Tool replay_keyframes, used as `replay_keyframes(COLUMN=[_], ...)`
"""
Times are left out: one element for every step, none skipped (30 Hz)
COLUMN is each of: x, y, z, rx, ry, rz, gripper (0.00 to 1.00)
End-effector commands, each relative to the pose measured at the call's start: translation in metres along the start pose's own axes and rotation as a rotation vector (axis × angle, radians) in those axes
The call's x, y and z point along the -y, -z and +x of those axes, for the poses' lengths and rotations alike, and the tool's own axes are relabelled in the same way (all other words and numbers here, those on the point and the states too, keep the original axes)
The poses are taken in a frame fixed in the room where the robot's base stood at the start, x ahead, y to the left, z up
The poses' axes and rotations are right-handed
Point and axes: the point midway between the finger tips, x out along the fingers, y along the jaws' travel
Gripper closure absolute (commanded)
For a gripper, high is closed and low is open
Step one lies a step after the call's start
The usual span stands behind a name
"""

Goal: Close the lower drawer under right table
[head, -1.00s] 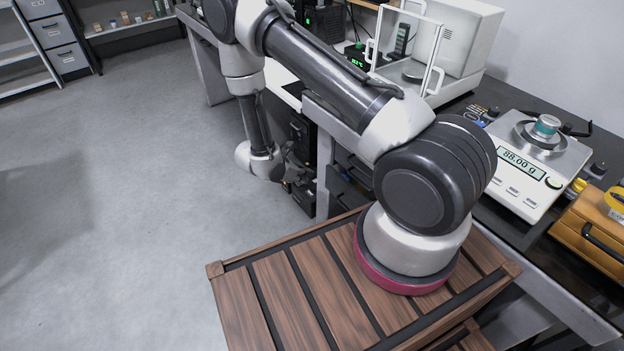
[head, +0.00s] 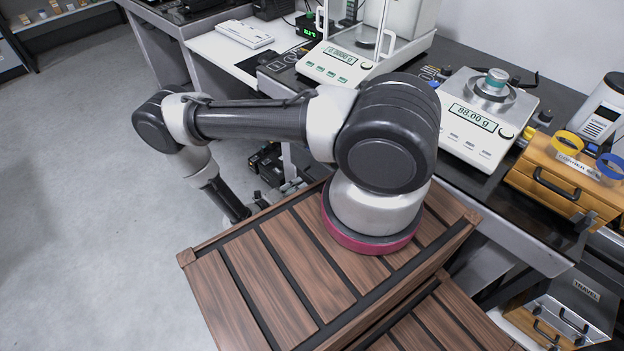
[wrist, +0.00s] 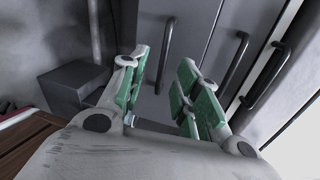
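In the wrist view, grey drawer fronts fill the upper right, with dark bar handles at the left (wrist: 167,55), middle (wrist: 231,60) and right (wrist: 266,76). I cannot tell which handle belongs to the lower drawer or how far it stands out. My gripper (wrist: 162,92) is open and empty, its green-padded fingers apart in front of the left handle; contact is not clear. In the head view the gripper is hidden below my slatted wooden top. The right table (head: 545,245) carries the scales; the drawers under it are mostly hidden there.
A dark grey box (wrist: 75,88) stands left of the gripper in the wrist view. A balance (head: 470,125) and a wooden case (head: 555,185) stand on the tabletop. Open floor (head: 90,210) lies on the left in the head view.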

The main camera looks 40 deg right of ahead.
Motion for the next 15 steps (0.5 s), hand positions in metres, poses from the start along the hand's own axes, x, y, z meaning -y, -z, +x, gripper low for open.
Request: replay_keyframes(x=[0.003, 0.004, 0.005, 0.005, 0.005, 0.005, 0.005, 0.005, 0.005, 0.005, 0.005, 0.005, 0.006, 0.006, 0.005], y=[-0.001, -0.001, -0.001, -0.001, -0.001, -0.001, -0.001, -0.001, -0.001, -0.001, -0.001, -0.001, -0.001, -0.001, -0.001], z=[0.001, 0.001, 0.001, 0.003, 0.004, 0.008, 0.011, 0.015, 0.021, 0.027, 0.032, 0.039, 0.044, 0.048, 0.054], rx=[0.004, 0.006, 0.007, 0.006, 0.005, 0.003, 0.003, 0.002, 0.001, 0.001, 0.000, 0.000, 0.000, 0.000, 0.001], ry=[0.013, 0.016, 0.019, 0.019, 0.019, 0.019, 0.019, 0.019, 0.019, 0.018, 0.018, 0.018, 0.018, 0.018, 0.017], rz=[-0.054, -0.081, -0.107, -0.119, -0.127, -0.133, -0.134, -0.134, -0.132, -0.132, -0.132, -0.132, -0.132, -0.131, -0.131], gripper=[0.68, 0.68, 0.68, 0.68, 0.68, 0.68, 0.68, 0.68, 0.68, 0.68, 0.68, 0.68, 0.68, 0.68, 0.68])
